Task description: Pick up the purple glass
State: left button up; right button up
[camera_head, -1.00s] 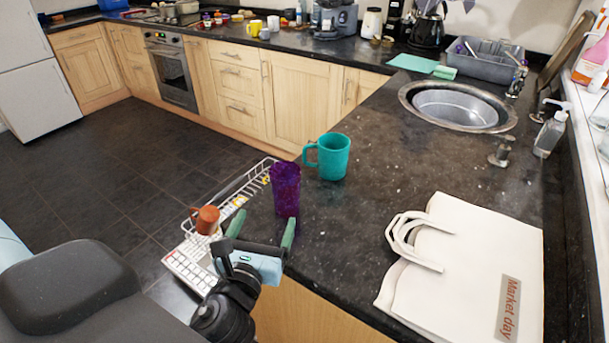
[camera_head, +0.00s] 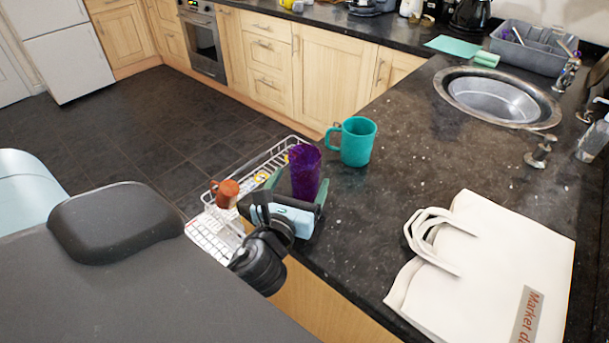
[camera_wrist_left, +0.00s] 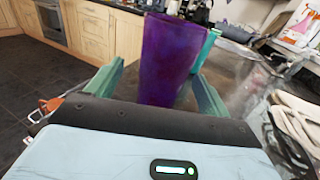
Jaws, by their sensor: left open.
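The purple glass (camera_head: 305,172) stands upright on the dark granite counter, near its left edge. It also shows large in the left wrist view (camera_wrist_left: 168,60). My left gripper (camera_head: 298,186) is open, with its green fingers on either side of the glass. In the left wrist view the glass rises between the two fingers (camera_wrist_left: 158,92), with a gap visible at the left finger; the right finger is close to it. The lower part of the glass is partly hidden by the gripper. My right gripper is not in view.
A teal mug (camera_head: 357,142) stands just behind the glass. A white bag (camera_head: 490,270) lies at the right. A white wire rack (camera_head: 262,168) with an orange-brown mug (camera_head: 226,193) is at the left, beside the counter edge. A sink (camera_head: 495,98) is at the back right.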

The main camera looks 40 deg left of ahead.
pick_arm(q)
jog(key=x, duration=0.4)
jog(key=shift+w+d+f, duration=0.1)
jog(key=shift+w+f, duration=0.1)
jog(key=shift+w, duration=0.15)
jog(key=c, duration=1.2)
